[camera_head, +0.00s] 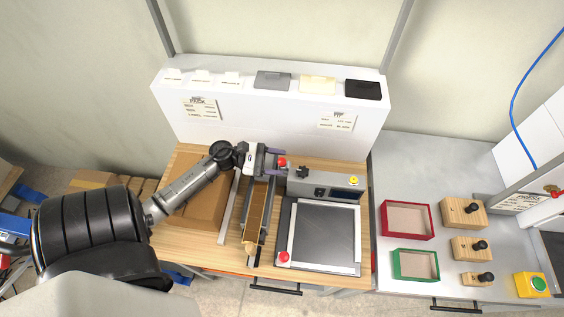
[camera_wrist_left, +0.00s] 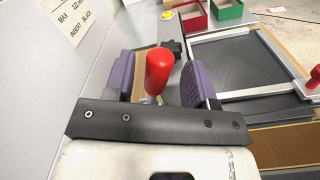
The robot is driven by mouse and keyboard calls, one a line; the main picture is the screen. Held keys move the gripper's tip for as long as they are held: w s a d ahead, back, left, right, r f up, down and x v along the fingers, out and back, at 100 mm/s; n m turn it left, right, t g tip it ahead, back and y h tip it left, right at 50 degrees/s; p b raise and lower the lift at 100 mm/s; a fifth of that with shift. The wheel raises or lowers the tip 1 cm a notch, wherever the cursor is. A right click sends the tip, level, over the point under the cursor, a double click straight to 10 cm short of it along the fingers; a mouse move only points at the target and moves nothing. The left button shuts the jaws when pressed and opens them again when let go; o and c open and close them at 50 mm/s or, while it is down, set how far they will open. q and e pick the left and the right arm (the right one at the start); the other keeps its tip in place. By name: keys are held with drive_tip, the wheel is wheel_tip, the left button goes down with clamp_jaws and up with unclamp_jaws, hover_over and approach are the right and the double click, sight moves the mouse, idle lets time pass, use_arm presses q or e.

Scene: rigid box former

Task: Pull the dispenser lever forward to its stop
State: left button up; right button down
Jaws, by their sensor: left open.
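The dispenser lever's red knob (camera_head: 282,163) stands at the left end of the grey machine box. My left gripper (camera_head: 275,161) is open at the knob. In the left wrist view the red knob (camera_wrist_left: 159,68) stands upright between the two spread purple fingers (camera_wrist_left: 158,82), with a visible gap to the right finger. Its metal stem shows briefly below the knob, then is hidden by the gripper's dark bar. My right gripper is not in view.
A second red knob (camera_head: 283,257) sits at the front left of the framed dark plate (camera_head: 322,235). A brown cardboard strip stack (camera_head: 255,210) stands left of it. Red (camera_head: 407,219) and green (camera_head: 416,264) trays and wooden knobbed blocks (camera_head: 463,212) are on the right table.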

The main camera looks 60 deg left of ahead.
use_arm(q)
drive_tip(key=b+v, duration=0.2)
drive_tip(key=v, duration=1)
drive_tip(key=shift+s, duration=0.15)
idle(0.3)
